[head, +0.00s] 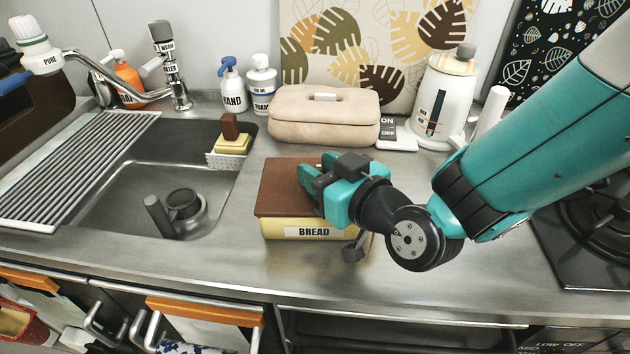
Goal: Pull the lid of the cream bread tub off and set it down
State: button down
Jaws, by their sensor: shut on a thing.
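The bread tub (277,229) stands on the steel counter, a pale yellow-cream box with a "BREAD" label on its front. Its brown flat lid (283,198) lies over the top of the tub, with no clear gap showing along the front edge. My gripper (317,171) comes in from the right, above the lid, with its fingers near the middle of the lid. It is shut on the lid, but the part between the fingers is mostly hidden. My gripper and wrist cover the right part of the lid.
A beige lidded box (325,130) stands close behind the tub. A white kettle (444,98) is behind right, a stove (590,235) at far right. Counter left of the tub is clear.

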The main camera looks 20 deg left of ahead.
jog(key=shift+r+p, duration=2.8)
jog(key=shift+r, duration=0.75)
jog(key=shift+d, duration=0.1)
